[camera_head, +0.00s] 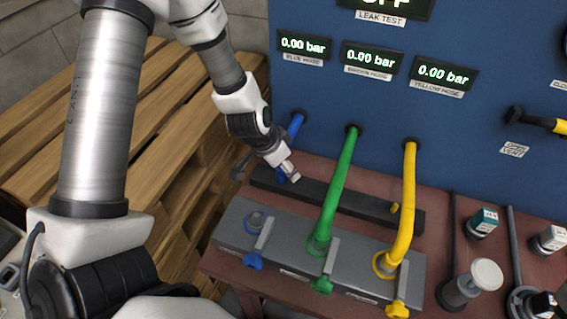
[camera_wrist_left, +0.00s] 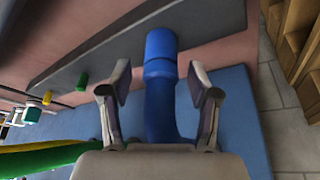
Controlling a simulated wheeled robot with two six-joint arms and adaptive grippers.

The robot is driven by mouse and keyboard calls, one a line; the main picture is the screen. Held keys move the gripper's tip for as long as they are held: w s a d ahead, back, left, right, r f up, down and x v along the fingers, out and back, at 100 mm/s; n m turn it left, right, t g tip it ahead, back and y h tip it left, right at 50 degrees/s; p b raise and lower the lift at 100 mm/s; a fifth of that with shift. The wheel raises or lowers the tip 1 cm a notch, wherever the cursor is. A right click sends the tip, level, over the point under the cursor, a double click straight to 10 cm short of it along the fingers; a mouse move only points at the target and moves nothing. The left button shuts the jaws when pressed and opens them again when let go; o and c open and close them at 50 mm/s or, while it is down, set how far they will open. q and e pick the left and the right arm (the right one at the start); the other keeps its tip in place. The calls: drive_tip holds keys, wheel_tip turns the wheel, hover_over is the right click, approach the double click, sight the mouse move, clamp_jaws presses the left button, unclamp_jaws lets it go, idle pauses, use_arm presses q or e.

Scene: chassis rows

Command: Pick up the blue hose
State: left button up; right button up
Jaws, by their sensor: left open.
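The blue hose (camera_head: 297,124) comes out of the blue panel and hangs down to the dark bar in front of it, partly hidden by my left gripper (camera_head: 290,173). In the left wrist view the blue hose (camera_wrist_left: 160,95) runs between the two fingers of my left gripper (camera_wrist_left: 160,72), with its thicker end cuff beyond the fingertips. The fingers are open, one on each side of the hose, with a gap visible on both sides. My right gripper is not in view.
A green hose (camera_head: 338,185) and a yellow hose (camera_head: 408,200) run from the panel to the grey block (camera_head: 345,268). The block's blue-handled port (camera_head: 256,222) has no hose on it. Wooden pallets (camera_head: 60,115) stand at the left. Gauges and fittings (camera_head: 472,285) stand at the right.

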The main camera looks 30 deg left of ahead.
use_arm(q)
drive_tip(key=shift+w+f, duration=0.25)
drive_tip(key=shift+w, duration=0.05)
drive_tip(key=shift+s+r, duration=0.1)
drive_tip(key=shift+s, duration=0.05)
clamp_jaws()
